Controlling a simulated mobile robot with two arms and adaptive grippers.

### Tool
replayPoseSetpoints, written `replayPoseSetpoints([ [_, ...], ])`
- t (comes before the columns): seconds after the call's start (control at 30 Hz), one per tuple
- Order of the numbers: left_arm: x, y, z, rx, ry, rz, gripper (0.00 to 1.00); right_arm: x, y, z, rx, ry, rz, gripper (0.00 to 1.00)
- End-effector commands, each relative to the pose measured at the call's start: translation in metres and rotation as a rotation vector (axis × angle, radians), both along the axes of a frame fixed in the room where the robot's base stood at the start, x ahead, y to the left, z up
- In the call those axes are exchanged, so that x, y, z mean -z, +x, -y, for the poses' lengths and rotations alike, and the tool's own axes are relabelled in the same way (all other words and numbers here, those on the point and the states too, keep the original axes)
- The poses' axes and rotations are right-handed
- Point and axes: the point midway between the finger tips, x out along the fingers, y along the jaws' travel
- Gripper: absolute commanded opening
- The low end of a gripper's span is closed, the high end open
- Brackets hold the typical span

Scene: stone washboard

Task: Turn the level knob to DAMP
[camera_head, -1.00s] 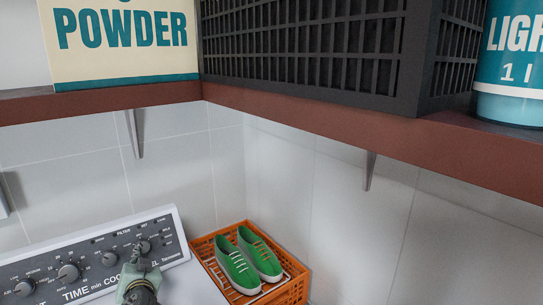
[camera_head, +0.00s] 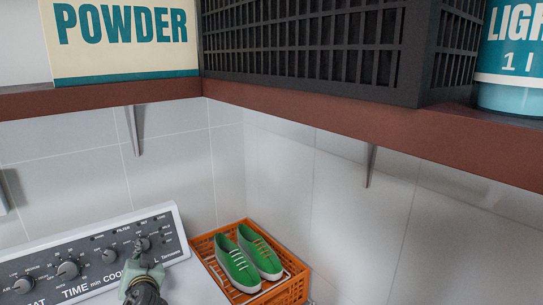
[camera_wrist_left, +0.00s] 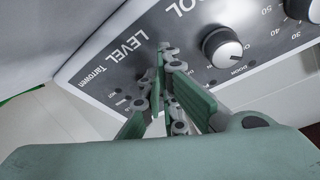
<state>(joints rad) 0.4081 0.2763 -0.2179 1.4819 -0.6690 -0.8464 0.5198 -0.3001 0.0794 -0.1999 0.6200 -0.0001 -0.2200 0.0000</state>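The control panel (camera_head: 90,262) is dark with a light border and carries a row of knobs. The level knob (camera_head: 142,243) is at its right end in the head view, just above my left gripper (camera_head: 146,262). In the left wrist view the panel's LEVEL lettering (camera_wrist_left: 126,48) shows just beyond my left gripper (camera_wrist_left: 166,58). There its fingers are close together at the tips, in front of the panel. They hide the level knob there, so I cannot tell whether they touch or grip it. The knob's pointer is unreadable. My right gripper is not in view.
The cooling knob (camera_wrist_left: 222,47) is near the fingers in the wrist view. An orange crate (camera_head: 290,293) with green shoes (camera_head: 247,258) stands right of the panel. A brown shelf (camera_head: 300,112) overhead bears a powder box (camera_head: 120,60), a black crate (camera_head: 300,45) and a teal container (camera_head: 510,60).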

Motion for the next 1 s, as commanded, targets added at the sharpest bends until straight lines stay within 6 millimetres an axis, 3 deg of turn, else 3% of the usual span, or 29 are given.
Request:
replayPoseSetpoints([
  [0.5, 0.009, 0.005, 0.012, 0.002, -0.003, -0.003, 0.0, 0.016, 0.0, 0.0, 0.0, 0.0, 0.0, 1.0],
  [1.0, 0.009, 0.007, 0.014, 0.002, -0.002, -0.005, 0.0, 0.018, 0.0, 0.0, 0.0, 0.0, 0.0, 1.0],
])
